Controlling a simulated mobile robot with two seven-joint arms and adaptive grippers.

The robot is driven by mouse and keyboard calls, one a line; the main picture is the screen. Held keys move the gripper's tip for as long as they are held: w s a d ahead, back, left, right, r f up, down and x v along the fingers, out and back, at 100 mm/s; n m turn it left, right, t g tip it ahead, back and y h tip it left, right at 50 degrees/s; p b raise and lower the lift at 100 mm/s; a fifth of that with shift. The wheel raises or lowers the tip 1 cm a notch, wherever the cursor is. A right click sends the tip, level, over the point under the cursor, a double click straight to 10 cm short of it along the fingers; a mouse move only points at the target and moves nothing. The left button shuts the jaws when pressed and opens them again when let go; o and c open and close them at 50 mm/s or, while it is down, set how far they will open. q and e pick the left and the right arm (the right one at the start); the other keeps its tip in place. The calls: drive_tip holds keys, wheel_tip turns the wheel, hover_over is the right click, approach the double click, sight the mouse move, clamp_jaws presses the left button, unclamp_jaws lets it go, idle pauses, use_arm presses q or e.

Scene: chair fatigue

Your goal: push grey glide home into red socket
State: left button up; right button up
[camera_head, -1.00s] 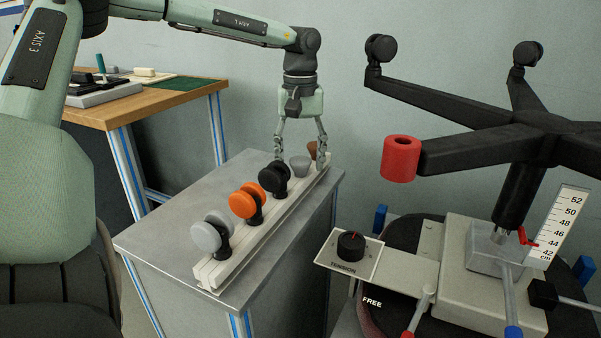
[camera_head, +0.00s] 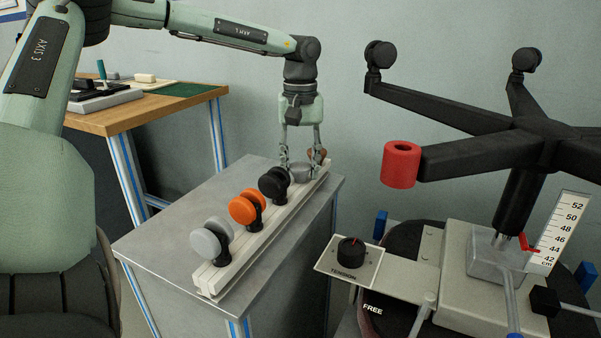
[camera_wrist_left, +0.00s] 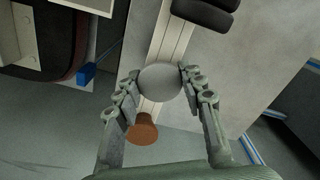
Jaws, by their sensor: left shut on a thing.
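The grey glide (camera_head: 301,172) stands at the far end of the pale rail, beside a brown glide (camera_head: 318,156). My left gripper (camera_head: 301,166) is shut on the grey glide, with a finger on each side of it. In the left wrist view the grey glide (camera_wrist_left: 160,83) shows as a round grey disc between the fingertips (camera_wrist_left: 158,84). It appears still at the rail. The red socket (camera_head: 401,164) is at the end of a black chair-base arm, to the right of the gripper and apart from it. My right gripper is not in view.
The rail (camera_head: 262,236) on the grey cabinet (camera_head: 165,240) also carries black (camera_head: 273,185), orange (camera_head: 248,206) and grey (camera_head: 212,241) casters. The black chair base (camera_head: 480,150) stands right, above a tension-knob plate (camera_head: 349,258). A wooden bench (camera_head: 150,105) is behind left.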

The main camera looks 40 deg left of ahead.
sight(301, 165)
use_arm(q)
drive_tip(key=shift+r+p, duration=1.1)
drive_tip(key=shift+r, duration=0.65)
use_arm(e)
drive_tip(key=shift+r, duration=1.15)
use_arm(q)
drive_tip(key=shift+r+p, duration=1.4)
drive_tip(key=shift+r, duration=0.65)
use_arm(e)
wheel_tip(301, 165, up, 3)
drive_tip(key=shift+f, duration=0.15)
